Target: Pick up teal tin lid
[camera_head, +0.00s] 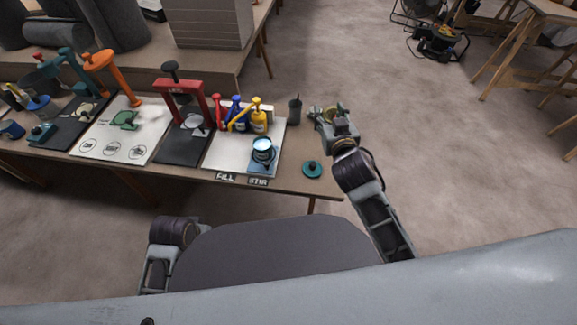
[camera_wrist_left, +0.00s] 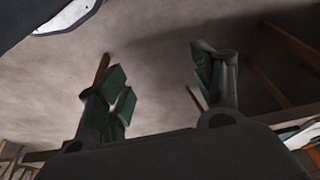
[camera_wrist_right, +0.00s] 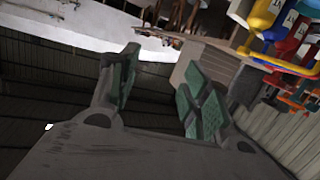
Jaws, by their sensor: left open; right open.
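The teal tin lid (camera_head: 312,169) lies flat near the front right corner of the workbench, with a dark knob-like part on top. An open tin (camera_head: 263,152) with pale blue contents stands to its left on a blue-grey pad. My right gripper (camera_head: 325,116) is above the bench's right end, beyond the lid and apart from it. In the right wrist view its fingers (camera_wrist_right: 158,92) are spread and empty. My left gripper's fingers (camera_wrist_left: 160,85) are spread and empty in the left wrist view, with floor behind them. The left gripper itself is hidden in the head view.
A dark cup (camera_head: 295,110) stands near the bench's right edge, close to my right gripper. Blue and yellow pump bottles (camera_head: 259,122) and a red press (camera_head: 184,88) stand left of it. The bench top (camera_head: 290,178) around the lid is clear.

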